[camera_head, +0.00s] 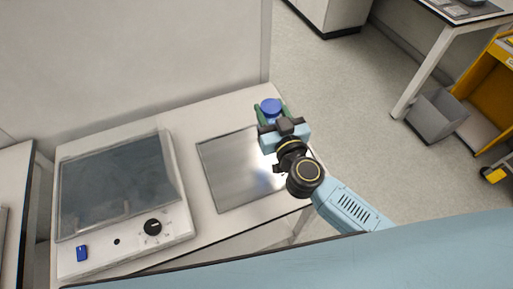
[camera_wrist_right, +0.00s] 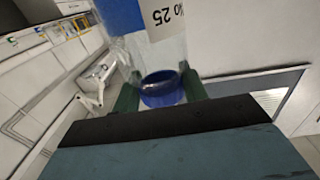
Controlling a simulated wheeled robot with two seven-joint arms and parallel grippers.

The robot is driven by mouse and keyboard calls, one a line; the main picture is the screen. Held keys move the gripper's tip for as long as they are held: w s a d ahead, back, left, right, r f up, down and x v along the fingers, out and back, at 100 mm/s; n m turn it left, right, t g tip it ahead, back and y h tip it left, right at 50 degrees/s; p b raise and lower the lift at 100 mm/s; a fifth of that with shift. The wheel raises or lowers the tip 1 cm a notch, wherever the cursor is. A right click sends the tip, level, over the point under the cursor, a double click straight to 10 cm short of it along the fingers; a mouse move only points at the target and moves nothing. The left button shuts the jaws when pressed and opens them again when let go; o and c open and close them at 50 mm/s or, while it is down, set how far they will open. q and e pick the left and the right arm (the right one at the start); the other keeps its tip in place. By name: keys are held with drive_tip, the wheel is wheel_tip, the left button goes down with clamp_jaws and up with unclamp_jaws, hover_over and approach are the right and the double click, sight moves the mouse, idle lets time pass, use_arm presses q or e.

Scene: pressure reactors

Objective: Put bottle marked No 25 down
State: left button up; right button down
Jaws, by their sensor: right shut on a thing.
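The bottle marked No 25 (camera_head: 270,106) shows its blue cap in the head view, near the back right corner of the white table. In the right wrist view the clear bottle (camera_wrist_right: 163,52) has a white label reading "No 25" (camera_wrist_right: 167,15) and blue parts. My right gripper (camera_head: 272,114) is shut on the bottle, with a green finger on each side; the fingers also show in the right wrist view (camera_wrist_right: 160,92). I cannot tell whether the bottle touches any surface. My left gripper is not in view.
A flat metal plate (camera_head: 228,178) lies on the white table (camera_head: 190,118). A device with a dark transparent lid (camera_head: 115,185) and a black knob stands at left. A grey bin (camera_head: 437,116) and yellow cart (camera_head: 485,98) stand on the floor at right.

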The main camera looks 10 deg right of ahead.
sight(258, 126)
drive_tip(key=a, duration=0.1)
drive_tip(key=a+f, duration=0.1)
drive_tip(key=w+a, duration=0.1)
drive_tip(key=shift+f+n+g+y, duration=0.25)
drive_tip(key=shift+n+g+y, duration=0.05)
drive_tip(key=shift+y, duration=0.1)
wheel_tip(258, 126, down, 5)
drive_tip(key=b, duration=0.4)
wheel_tip(258, 126, down, 4)
drive_tip(key=b, duration=0.3)
drive_tip(key=shift+d+f+b, duration=0.1)
drive_tip(key=shift+f+b, duration=0.15)
drive_tip(key=shift+b, duration=0.1)
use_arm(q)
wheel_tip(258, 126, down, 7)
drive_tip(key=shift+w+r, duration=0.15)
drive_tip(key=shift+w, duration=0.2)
use_arm(e)
drive_tip(key=shift+r, duration=0.1)
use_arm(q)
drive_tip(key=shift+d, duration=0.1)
use_arm(e)
drive_tip(key=c, duration=1.2)
unclamp_jaws()
drive_tip(key=shift+s+f, duration=0.1)
drive_tip(key=shift+f, duration=0.1)
drive_tip(key=shift+c, duration=0.2)
drive_tip(key=o, duration=0.5)
